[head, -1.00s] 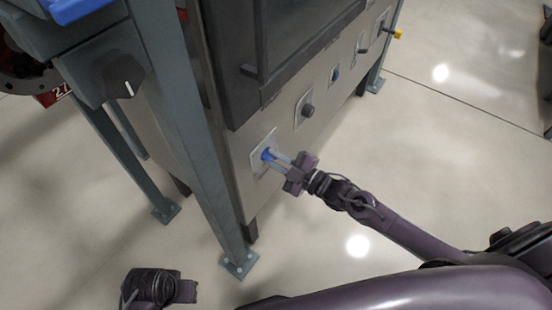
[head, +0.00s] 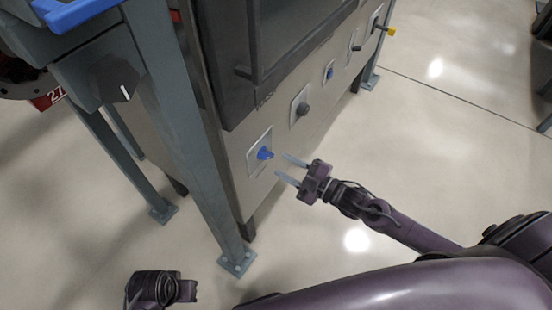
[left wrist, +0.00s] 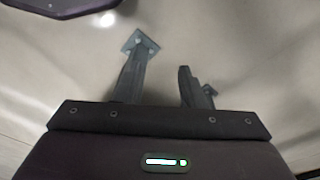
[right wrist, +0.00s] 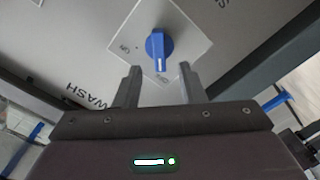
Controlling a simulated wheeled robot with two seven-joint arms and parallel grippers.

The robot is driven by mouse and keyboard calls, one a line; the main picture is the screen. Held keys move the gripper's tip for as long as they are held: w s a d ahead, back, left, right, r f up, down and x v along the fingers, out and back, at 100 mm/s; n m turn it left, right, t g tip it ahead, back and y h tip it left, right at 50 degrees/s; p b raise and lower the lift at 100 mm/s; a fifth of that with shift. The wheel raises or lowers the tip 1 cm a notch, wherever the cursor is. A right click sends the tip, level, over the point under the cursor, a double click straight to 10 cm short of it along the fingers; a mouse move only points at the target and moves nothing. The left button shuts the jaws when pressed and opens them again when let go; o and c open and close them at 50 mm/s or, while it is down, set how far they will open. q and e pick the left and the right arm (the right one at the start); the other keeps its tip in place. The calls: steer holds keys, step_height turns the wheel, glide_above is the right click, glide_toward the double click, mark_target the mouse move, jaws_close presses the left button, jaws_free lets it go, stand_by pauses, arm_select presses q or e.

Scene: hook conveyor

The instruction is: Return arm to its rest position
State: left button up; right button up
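My right gripper (head: 290,171) is open and empty. It stands a short way in front of the blue knob (head: 264,153) on the machine's panel, apart from it. In the right wrist view the blue knob (right wrist: 158,46) sits on a white plate beyond the two open fingers (right wrist: 161,84), with its white mark pointing down toward them. My left arm's end (head: 160,288) shows at the bottom left of the head view, its fingers not visible there.
The steel machine panel (head: 285,128) carries more controls, including a dark knob (head: 303,109) and a yellow-tipped lever (head: 391,31). A grey frame leg (head: 190,130) stands left of the panel. A black knob (head: 116,78) is at upper left. The floor at right is open.

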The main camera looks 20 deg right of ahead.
arm_select(q)
steer(key=shift+f, duration=0.55)
arm_select(e)
steer(key=v, duration=0.2)
steer(key=shift+s+d, duration=0.2)
